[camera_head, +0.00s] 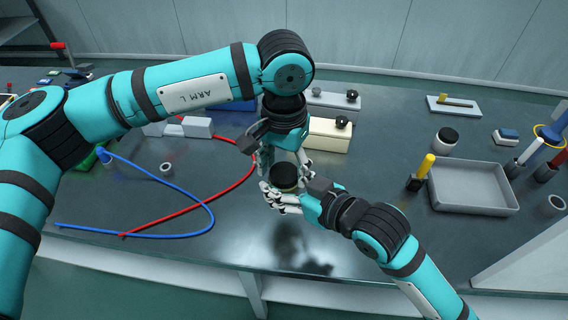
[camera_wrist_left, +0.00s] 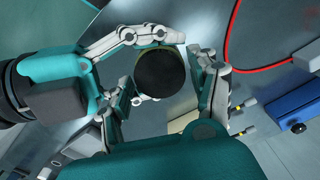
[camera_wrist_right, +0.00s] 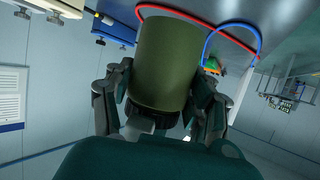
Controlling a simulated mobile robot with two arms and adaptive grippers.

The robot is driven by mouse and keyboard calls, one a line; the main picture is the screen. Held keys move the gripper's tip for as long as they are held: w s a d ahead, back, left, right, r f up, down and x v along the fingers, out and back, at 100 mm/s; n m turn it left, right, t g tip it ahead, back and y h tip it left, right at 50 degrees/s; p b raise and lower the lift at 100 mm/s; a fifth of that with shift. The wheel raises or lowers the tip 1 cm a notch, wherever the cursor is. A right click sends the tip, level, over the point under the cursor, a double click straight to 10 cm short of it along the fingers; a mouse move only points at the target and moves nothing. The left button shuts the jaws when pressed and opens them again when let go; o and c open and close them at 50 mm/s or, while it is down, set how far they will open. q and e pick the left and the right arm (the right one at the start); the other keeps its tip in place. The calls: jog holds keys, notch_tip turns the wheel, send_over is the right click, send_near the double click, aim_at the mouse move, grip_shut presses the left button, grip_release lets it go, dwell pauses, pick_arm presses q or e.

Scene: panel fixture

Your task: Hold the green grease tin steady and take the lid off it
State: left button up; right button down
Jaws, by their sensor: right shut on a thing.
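The green grease tin (camera_wrist_right: 167,62) stands out in the right wrist view as a green cylinder with a dark ribbed lid (camera_wrist_right: 157,108) at one end. In the head view the black lid (camera_head: 285,175) faces up, with most of the tin hidden by fingers. My right gripper (camera_head: 284,196) is shut on the tin from the front right, fingers on both sides. My left gripper (camera_head: 284,160) reaches over from behind. In the left wrist view its fingers (camera_wrist_left: 166,88) are apart, with the round black lid (camera_wrist_left: 163,72) between and ahead of them; I see gaps beside the lid.
A grey tray (camera_head: 475,207) and a yellow-handled tool (camera_head: 424,168) lie to the right. A black-topped jar (camera_head: 446,140) stands behind them. Red (camera_head: 215,195) and blue (camera_head: 190,236) hoses loop on the left. The bench front below the grippers is clear.

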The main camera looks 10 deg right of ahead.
pick_arm(q)
jog(key=c, duration=0.9)
jog(key=n, duration=0.6)
jog(key=shift+n, duration=0.4)
jog(key=shift+c, duration=0.2)
jog(key=o, duration=1.3)
jog(key=shift+r, duration=2.4)
jog(key=shift+c, duration=0.3)
jog(key=shift+r+m, duration=1)
jog(key=shift+r, duration=0.5)
jog(key=shift+f, duration=3.9)
